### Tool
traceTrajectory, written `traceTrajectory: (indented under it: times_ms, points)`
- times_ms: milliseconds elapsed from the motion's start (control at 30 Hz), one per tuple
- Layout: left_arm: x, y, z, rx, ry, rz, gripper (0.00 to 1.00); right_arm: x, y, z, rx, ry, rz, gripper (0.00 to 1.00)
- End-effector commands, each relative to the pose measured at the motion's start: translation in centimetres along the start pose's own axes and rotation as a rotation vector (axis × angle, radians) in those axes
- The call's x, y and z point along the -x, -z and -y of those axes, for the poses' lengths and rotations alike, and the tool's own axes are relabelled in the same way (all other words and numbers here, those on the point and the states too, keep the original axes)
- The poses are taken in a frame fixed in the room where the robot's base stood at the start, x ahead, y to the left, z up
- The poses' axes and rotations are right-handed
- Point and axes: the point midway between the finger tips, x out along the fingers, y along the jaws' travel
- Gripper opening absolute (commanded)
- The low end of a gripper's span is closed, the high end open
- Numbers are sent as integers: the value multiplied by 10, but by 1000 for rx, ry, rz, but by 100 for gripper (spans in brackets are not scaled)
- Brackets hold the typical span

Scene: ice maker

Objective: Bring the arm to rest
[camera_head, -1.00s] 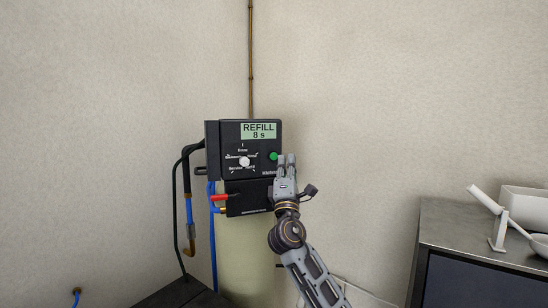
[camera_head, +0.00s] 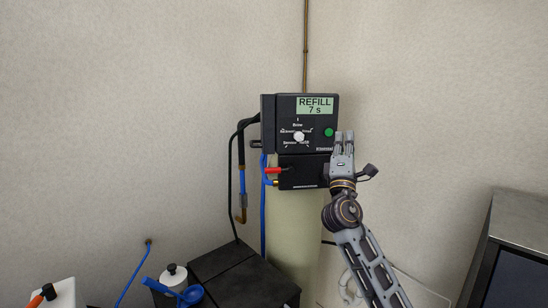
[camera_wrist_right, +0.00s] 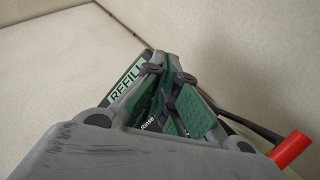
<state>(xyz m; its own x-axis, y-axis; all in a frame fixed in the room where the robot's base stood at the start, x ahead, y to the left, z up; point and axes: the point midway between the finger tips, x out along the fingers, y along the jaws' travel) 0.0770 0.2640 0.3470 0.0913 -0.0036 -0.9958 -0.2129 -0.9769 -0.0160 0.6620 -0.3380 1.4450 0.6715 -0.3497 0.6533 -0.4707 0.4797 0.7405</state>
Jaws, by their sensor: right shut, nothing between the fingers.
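My right gripper (camera_head: 343,140) is shut and empty. In the head view it points up beside the lower right of the black control box (camera_head: 285,140), just right of and below the round green button (camera_head: 328,132). Its fingertips look apart from the button. The box's display (camera_head: 315,105) reads "REFILL 7 s". In the right wrist view the gripper's fingers (camera_wrist_right: 172,85) hide much of the box, and part of the display (camera_wrist_right: 126,88) shows. My left gripper is not in view.
The box sits on a pale cylindrical tank (camera_head: 290,225), with a red-handled valve (camera_head: 275,171) and hoses at its left. A black unit (camera_head: 235,268) stands below. A dark metal cabinet (camera_head: 520,235) stands at right.

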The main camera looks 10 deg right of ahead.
Motion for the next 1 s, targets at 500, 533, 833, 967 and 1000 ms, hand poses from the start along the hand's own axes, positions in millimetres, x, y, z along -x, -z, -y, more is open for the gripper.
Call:
traceTrajectory:
  times_ms: [500, 533, 833, 967, 1000]
  points:
    - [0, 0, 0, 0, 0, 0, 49, 62, 9, 77, -224, 254, 0, 0]
    - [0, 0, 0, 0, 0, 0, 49, 69, 9, 85, -246, 282, 2, 0]
    - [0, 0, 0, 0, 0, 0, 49, 145, 16, 152, -440, 555, 38, 0]
    - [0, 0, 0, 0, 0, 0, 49, 183, 18, 177, -515, 677, 63, 0]
    - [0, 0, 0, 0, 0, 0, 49, 194, 19, 184, -537, 714, 71, 0]
